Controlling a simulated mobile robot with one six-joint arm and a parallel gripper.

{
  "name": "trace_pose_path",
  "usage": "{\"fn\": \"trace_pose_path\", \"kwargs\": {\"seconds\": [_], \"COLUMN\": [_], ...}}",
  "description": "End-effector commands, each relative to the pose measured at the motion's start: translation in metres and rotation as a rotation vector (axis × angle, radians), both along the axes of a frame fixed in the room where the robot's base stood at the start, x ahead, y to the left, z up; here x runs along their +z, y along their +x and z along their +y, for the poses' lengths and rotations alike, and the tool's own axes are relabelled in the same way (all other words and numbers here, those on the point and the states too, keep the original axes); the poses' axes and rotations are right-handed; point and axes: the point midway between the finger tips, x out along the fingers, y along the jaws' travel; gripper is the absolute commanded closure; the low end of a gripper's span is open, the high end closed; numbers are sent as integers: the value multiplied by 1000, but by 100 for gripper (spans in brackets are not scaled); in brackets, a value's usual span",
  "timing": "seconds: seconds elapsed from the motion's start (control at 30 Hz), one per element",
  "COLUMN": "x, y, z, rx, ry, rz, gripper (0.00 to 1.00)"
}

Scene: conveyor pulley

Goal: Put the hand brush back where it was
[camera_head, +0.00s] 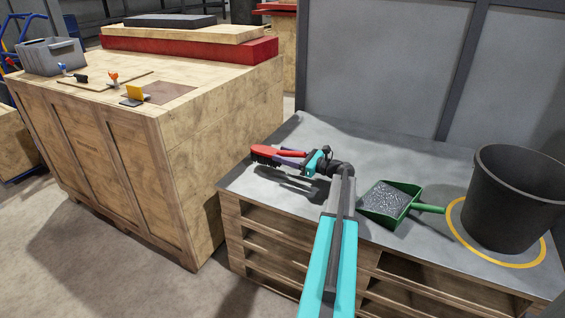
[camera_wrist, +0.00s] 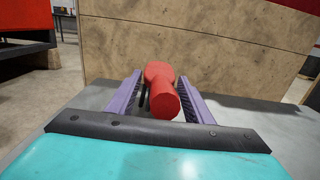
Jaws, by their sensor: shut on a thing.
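The hand brush (camera_head: 278,152) has a red body and dark bristles. It is over the left part of the grey-topped pallet stack, and its shadow falls on the top below it. My gripper (camera_head: 293,158) is shut on the brush's red handle. In the wrist view the handle end (camera_wrist: 164,100) points toward the camera between the two purple fingers of my gripper (camera_wrist: 160,98). I cannot tell for sure whether the brush touches the surface.
A green dustpan (camera_head: 388,204) holding grey debris lies right of my arm. A black bucket (camera_head: 515,200) stands in a yellow ring at the right. A large wooden crate (camera_head: 190,130) with tools on top stands left. The grey top (camera_head: 310,128) is clear behind the brush.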

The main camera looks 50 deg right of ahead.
Motion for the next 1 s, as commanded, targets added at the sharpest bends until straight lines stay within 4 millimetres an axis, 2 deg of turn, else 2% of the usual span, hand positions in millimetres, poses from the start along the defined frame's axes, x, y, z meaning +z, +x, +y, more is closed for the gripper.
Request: {"fn": "trace_pose_path", "kwargs": {"seconds": [0.27,0.43,0.5,0.7,1.0], "x": [0,-1,-15,-34,-36], "y": [2,14,12,12,12], "z": [-1,-8,-7,-6,-6], "rx": [0,0,-1,0,0], "ry": [0,-1,1,0,0], "rz": [-1,-1,0,-1,-1], "gripper": [81,81,81,81,81]}}
